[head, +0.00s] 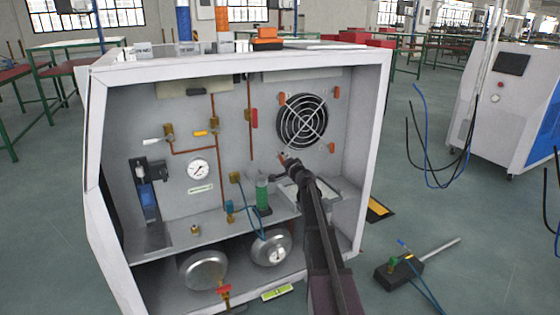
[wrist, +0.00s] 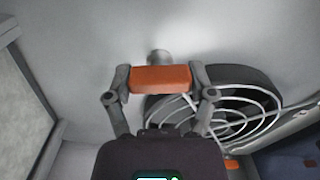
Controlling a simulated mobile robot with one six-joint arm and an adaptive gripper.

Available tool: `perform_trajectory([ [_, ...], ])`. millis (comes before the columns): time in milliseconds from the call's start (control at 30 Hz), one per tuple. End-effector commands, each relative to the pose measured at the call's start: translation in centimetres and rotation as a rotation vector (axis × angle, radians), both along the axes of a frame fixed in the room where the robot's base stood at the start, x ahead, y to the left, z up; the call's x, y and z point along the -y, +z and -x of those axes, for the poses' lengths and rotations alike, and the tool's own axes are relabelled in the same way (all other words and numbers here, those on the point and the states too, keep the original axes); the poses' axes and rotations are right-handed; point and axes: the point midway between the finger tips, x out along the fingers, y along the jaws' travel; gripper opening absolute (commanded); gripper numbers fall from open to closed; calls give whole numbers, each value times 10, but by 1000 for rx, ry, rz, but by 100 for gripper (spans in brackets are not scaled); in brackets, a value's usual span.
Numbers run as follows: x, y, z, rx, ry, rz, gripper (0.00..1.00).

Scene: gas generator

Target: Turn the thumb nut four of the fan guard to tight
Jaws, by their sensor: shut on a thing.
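The fan guard (head: 303,121) is a round wire grille on the cabinet's back panel. It also shows in the wrist view (wrist: 262,97), partly hidden behind my gripper. Orange thumb nuts sit around it at upper left (head: 281,98), upper right (head: 336,91) and lower right (head: 331,148). My gripper (head: 286,161) is at the guard's lower-left corner. In the wrist view its two fingers (wrist: 160,79) are shut on the sides of an orange thumb nut (wrist: 160,78), with a grey round stud behind it. In the head view this nut is mostly hidden by my gripper.
The cabinet's frame (head: 372,150) surrounds the work area. A green cylinder (head: 262,192) stands on the shelf left of my arm. A gauge (head: 199,170), copper pipes and red-handled valves (head: 254,118) are farther left. Two round silver tanks (head: 203,270) are below.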

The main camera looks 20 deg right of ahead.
Motion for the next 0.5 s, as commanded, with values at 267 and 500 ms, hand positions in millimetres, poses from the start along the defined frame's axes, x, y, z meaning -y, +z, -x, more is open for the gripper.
perform_trajectory([
  [267, -1, 0, -2, -6, 1, -206, 23],
  [500, -1, 0, -2, -10, 1, -297, 23],
])
